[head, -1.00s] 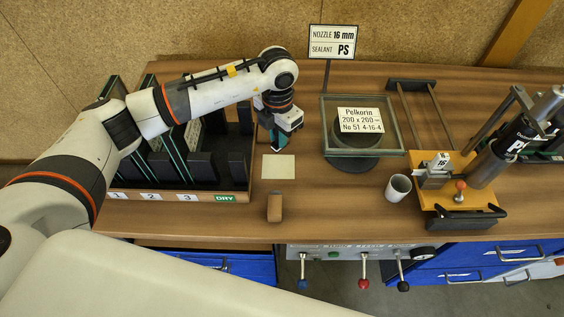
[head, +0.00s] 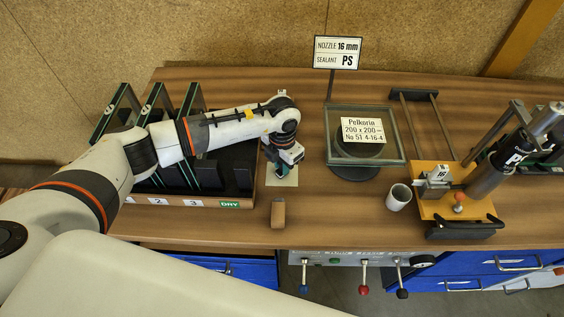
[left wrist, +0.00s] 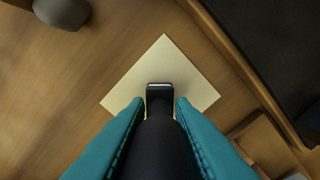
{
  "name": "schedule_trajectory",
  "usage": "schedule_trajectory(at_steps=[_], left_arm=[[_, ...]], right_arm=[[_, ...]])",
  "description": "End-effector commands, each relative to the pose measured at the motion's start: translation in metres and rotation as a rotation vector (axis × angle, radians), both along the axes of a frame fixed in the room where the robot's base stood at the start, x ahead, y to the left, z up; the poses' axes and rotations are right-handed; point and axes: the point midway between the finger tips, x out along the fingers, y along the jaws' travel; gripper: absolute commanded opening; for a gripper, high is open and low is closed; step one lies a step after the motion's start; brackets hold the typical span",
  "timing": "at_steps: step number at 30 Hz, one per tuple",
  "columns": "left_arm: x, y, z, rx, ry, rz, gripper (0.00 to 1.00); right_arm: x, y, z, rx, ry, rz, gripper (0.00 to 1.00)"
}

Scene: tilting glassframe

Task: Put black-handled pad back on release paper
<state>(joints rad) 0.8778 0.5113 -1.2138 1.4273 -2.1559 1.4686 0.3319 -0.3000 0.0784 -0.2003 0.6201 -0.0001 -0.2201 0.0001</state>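The release paper (head: 291,181) is a pale cream square on the bench, right of the black slotted rack. It also shows in the left wrist view (left wrist: 195,84), turned like a diamond. My left gripper (head: 280,171) points down over the paper. Its teal fingers (left wrist: 160,104) are closed on both sides of the black-handled pad (left wrist: 160,93). The pad's dark end is over the middle of the paper. Whether it touches the paper I cannot tell. In the head view the gripper mostly hides the pad. My right gripper is not in view.
The rack (head: 243,196) with upright glass panes stands left of the paper. A brown block (head: 278,213) lies in front. Right are a labelled glass frame on a round stand (head: 355,173), a white cup (head: 398,197) and an orange fixture (head: 430,208).

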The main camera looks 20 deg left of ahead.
Motion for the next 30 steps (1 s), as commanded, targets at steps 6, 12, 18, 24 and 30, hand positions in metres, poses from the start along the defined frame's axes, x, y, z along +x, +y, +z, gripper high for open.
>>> schedule_trajectory(at_steps=[6,12,18,24,30], left_arm=[[0.0,0.0,0.0,0.0,0.0,0.0,0.43],[0.0,0.0,0.001,0.0,0.0,0.0,0.43],[0.001,0.0,0.016,-0.001,-0.004,-0.001,0.43],[0.001,0.0,0.058,-0.002,-0.007,-0.001,0.43],[0.001,0.0,0.098,0.0,-0.006,-0.001,0.43]], right_arm=[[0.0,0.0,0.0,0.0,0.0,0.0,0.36],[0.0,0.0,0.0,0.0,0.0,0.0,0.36],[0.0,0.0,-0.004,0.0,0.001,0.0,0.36],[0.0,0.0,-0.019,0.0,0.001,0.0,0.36],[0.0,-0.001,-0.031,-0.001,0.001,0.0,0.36]])
